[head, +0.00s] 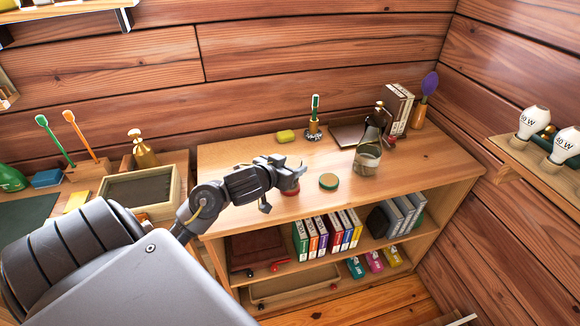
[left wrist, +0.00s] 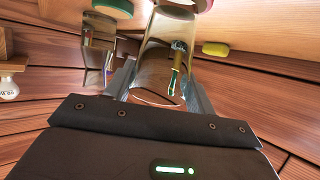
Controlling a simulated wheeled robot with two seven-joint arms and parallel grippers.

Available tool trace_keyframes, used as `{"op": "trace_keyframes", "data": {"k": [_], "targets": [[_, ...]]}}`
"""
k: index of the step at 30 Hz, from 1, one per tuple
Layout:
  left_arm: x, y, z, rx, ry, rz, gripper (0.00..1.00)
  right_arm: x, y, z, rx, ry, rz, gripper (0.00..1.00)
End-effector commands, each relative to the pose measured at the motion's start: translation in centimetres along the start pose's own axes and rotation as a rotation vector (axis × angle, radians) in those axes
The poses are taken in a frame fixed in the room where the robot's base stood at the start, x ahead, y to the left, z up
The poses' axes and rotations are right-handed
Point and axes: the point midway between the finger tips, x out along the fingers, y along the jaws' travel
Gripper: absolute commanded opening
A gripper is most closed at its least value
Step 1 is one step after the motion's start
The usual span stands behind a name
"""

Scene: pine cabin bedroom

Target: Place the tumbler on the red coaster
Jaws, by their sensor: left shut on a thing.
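My left gripper (head: 294,166) is over the front of the wooden cabinet top. In the left wrist view it is shut on the clear tumbler (left wrist: 152,60), which stands between the two fingers. The tumbler hardly shows in the head view, where the gripper hides it. The red coaster (head: 290,189) lies just below the gripper, partly covered by it. In the left wrist view the tumbler's far end is close to the red coaster (left wrist: 204,4); I cannot tell whether they touch. My right gripper is not in view.
Yellow soap (head: 286,136), a toothbrush holder (head: 313,132) and upright books (head: 397,110) stand at the back. The right front of the cabinet top (head: 430,165) is clear.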

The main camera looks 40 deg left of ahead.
Motion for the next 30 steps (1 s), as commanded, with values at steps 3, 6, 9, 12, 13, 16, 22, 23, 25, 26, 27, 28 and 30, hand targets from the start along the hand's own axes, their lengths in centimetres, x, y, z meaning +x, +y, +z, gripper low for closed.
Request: {"op": "trace_keyframes", "data": {"k": [3,6,9,12,13,16,22,23,25,26,27,28,30], "targets": [[0.1,0.0,0.2,0.000,-0.001,0.000,0.62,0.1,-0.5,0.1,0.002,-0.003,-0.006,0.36],[0.1,0.0,0.2,0.000,-0.001,0.000,0.76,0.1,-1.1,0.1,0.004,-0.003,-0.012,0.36],[0.1,0.0,0.2,0.000,-0.001,0.000,0.76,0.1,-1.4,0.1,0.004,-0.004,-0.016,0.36],[0.1,0.0,0.2,0.000,-0.001,0.000,0.76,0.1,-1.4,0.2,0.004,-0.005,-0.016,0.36],[0.1,0.0,0.2,0.000,-0.001,0.000,0.76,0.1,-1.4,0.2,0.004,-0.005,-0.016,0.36],[-0.1,0.0,-0.1,0.000,0.000,0.000,0.76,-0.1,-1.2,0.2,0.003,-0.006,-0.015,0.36],[-2.6,0.0,-0.3,0.003,-0.003,0.000,0.76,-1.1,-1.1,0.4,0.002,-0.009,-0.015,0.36],[-3.3,0.0,-0.3,0.004,-0.003,0.001,0.76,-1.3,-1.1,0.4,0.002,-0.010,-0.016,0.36],[-5.0,0.0,-0.3,0.004,-0.004,-0.001,0.76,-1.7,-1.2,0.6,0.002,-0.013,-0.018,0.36],[-5.8,0.0,-0.3,0.003,-0.004,0.000,0.76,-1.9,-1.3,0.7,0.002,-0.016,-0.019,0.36],[-6.7,0.1,-0.3,0.005,-0.004,0.001,0.76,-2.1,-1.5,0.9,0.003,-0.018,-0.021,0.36],[-7.5,0.0,-0.3,0.003,-0.005,0.001,0.76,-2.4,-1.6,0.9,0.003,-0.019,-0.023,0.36],[-9.1,0.0,-0.3,0.002,-0.005,0.000,0.76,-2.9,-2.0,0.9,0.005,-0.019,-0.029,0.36]]}}
